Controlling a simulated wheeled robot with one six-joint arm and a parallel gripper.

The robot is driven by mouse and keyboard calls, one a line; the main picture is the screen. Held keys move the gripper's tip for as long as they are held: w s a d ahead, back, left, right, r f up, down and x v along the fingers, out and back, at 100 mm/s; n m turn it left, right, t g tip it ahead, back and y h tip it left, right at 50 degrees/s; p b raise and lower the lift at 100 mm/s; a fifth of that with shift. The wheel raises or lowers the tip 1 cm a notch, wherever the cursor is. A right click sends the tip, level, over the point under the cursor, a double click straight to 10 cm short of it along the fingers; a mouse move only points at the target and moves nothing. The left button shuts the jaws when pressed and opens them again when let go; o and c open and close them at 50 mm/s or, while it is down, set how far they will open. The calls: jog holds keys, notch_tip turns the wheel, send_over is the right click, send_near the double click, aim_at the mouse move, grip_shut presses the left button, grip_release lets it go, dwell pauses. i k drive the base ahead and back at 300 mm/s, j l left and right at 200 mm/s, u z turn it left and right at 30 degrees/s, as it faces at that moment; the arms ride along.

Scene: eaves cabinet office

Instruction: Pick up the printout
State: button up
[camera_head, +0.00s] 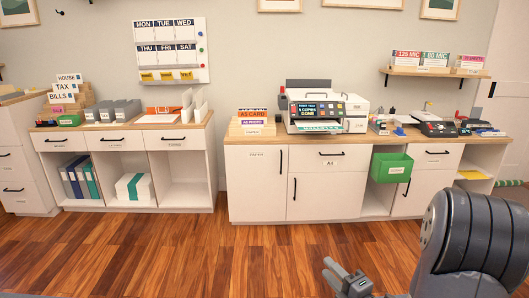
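A grey and white printer (298,104) stands on the wooden top of the right cabinet, with a lit dark screen (318,108) on its front. A pale, flat area shows at the low front slot of the printer (319,127). It is too small to tell whether this is a printed sheet or part of the tray. No other sheet is clearly a printout. My gripper (334,270) is low at the bottom of the view, over the floor and well in front of the cabinets. No object shows in it, and its finger gap is too small to judge.
The right cabinet (256,187) has closed doors and drawers. Paper boxes (254,126) stand left of the printer, small office devices (437,129) right. A left cabinet (121,139) holds trays and binders. The wooden floor (200,255) between is clear.

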aim_at(327, 125)
jog(key=i+u, duration=0.25)
jog(key=i, duration=1.4)
jog(key=i+j+z, duration=0.1)
jog(key=i+z, duration=0.3)
jog(key=i+j+z, duration=0.3)
jog(key=i+z, duration=0.15)
jog(key=i+j+z, duration=0.85)
jog(key=j, duration=0.15)
jog(key=i+j+z, duration=0.25)
jog(key=j+z, duration=0.15)
jog(key=j, duration=0.2)
